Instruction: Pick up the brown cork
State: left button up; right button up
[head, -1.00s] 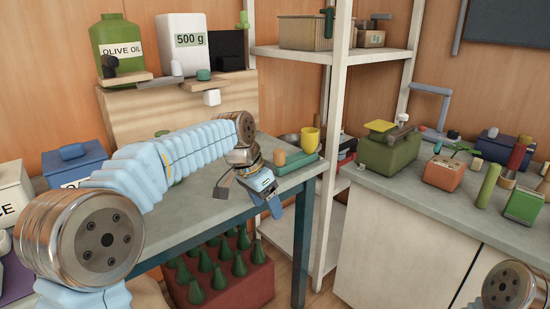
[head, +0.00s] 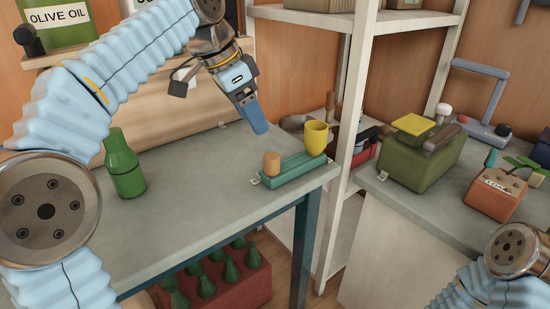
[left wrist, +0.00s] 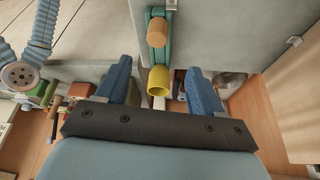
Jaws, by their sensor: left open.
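The brown cork (head: 272,163) stands upright on the left end of a teal tray (head: 290,172), near the corner of the grey table. A yellow cup (head: 316,138) stands at the tray's other end. In the left wrist view the cork (left wrist: 157,33) is beyond the fingertips, with the yellow cup (left wrist: 159,80) nearer, between the fingers. My left gripper (head: 255,118) is above the table, up and left of the cork, pointing down and right. Its blue fingers (left wrist: 161,85) are spread wide and hold nothing. My right gripper is out of view.
A green bottle (head: 124,164) stands on the left of the table (head: 205,200). A white shelf post (head: 352,130) rises just right of the tray. A red crate of green bottles (head: 245,285) is below. The table between bottle and tray is clear.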

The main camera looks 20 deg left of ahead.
aim_at(271, 156)
pick_arm(q)
jog(key=x, duration=0.6)
jog(key=shift+d+f, duration=0.1)
jog(key=shift+f, duration=0.15)
jog(key=x, duration=0.5)
jog(key=shift+s+d+f, duration=0.1)
jog(key=shift+s+f, duration=0.15)
jog(key=shift+f, duration=0.05)
grip_shut()
